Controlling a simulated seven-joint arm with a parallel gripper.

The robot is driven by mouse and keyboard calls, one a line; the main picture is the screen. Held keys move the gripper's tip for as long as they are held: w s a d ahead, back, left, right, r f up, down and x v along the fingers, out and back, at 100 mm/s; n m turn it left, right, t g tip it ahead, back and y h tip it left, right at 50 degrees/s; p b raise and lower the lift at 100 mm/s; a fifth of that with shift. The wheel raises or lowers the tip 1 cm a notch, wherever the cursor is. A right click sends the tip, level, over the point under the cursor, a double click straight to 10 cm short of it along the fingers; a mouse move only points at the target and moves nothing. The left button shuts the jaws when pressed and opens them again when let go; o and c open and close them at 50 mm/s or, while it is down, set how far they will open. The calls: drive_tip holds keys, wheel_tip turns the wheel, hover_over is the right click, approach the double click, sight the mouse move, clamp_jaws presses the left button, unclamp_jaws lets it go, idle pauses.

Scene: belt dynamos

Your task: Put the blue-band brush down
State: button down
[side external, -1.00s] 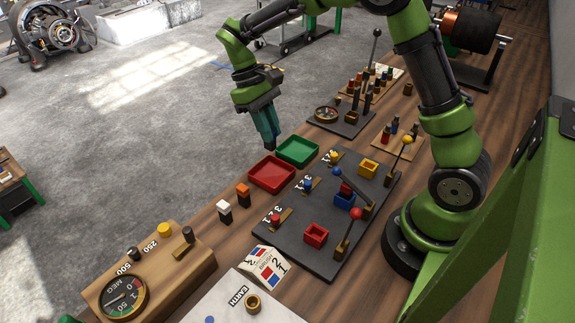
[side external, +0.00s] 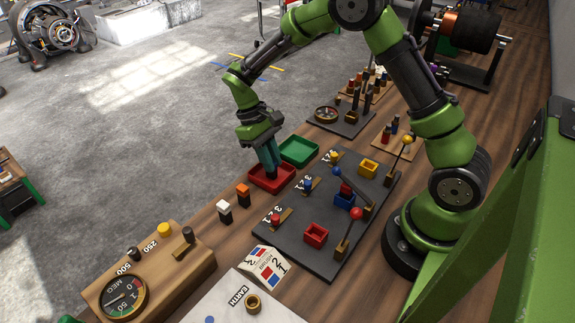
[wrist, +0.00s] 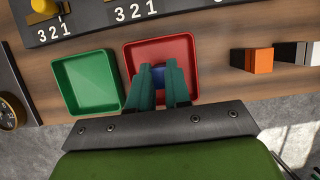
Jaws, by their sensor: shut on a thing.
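My gripper (side external: 272,174) is down at the red tray (side external: 287,180), with its teal fingertips inside the tray's outline. In the wrist view the fingers (wrist: 161,72) are close together over the red tray (wrist: 180,48). A blue patch of the blue-band brush (wrist: 158,76) shows between them. The fingers hide most of the brush, and I cannot tell whether it touches the tray floor.
The empty green tray (side external: 299,151) is beside the red one. An orange-topped block (side external: 243,190) and a white-topped block (side external: 224,206) stand to the left. A dark board (side external: 285,225) with levers and small coloured boxes lies to the right.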

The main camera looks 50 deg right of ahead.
drive_tip(key=c, duration=1.1)
unclamp_jaws()
drive_tip(key=v, duration=1.2)
drive_tip(key=s+r+m+t+y, duration=0.1)
drive_tip(key=s+r+t, duration=0.4)
drive_tip(key=s+r, duration=0.45)
drive_tip(key=shift+s+a+r+m+t+y, duration=0.15)
drive_tip(key=shift+s+m+t, duration=0.35)
drive_tip(key=shift+s+t, duration=0.85)
drive_tip(key=shift+s+a+f+m+t+y, duration=0.2)
drive_tip(key=shift+s+m+t, duration=0.5)
drive_tip(key=shift+s, duration=1.15)
drive_tip(key=shift+s+a+r+m+t+y, duration=0.2)
drive_tip(key=shift+s+a+m+t, duration=0.1)
drive_tip(key=shift+s+t, duration=1.15)
drive_tip(key=shift+s, duration=0.15)
